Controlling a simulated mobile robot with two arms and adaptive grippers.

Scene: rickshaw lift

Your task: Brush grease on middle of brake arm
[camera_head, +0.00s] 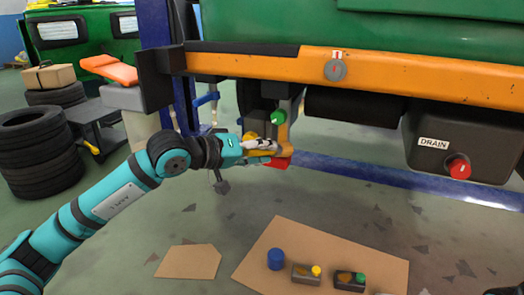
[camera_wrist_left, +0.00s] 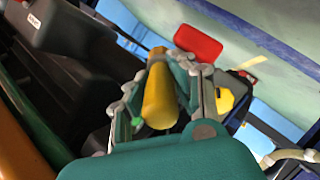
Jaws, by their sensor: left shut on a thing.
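My left gripper (camera_head: 268,152) is under the orange beam of the green vehicle, beside the hanging assembly there. In the left wrist view a yellow cylindrical handle (camera_wrist_left: 160,95) lies between the fingers of that gripper (camera_wrist_left: 165,85), which is shut on it. I take it for the brush handle; bristles cannot be made out. A red block (camera_head: 278,163) shows just below the fingers and also in the left wrist view (camera_wrist_left: 198,43). The hanging assembly has a green knob (camera_head: 278,117) above the gripper. Which part is the brake arm, and whether the brush touches it, I cannot tell.
The orange beam (camera_head: 380,75) is close above my arm. A dark tank marked DRAIN (camera_head: 440,140) with a red cap hangs at the right. Tyres (camera_head: 38,150) stand at the left.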

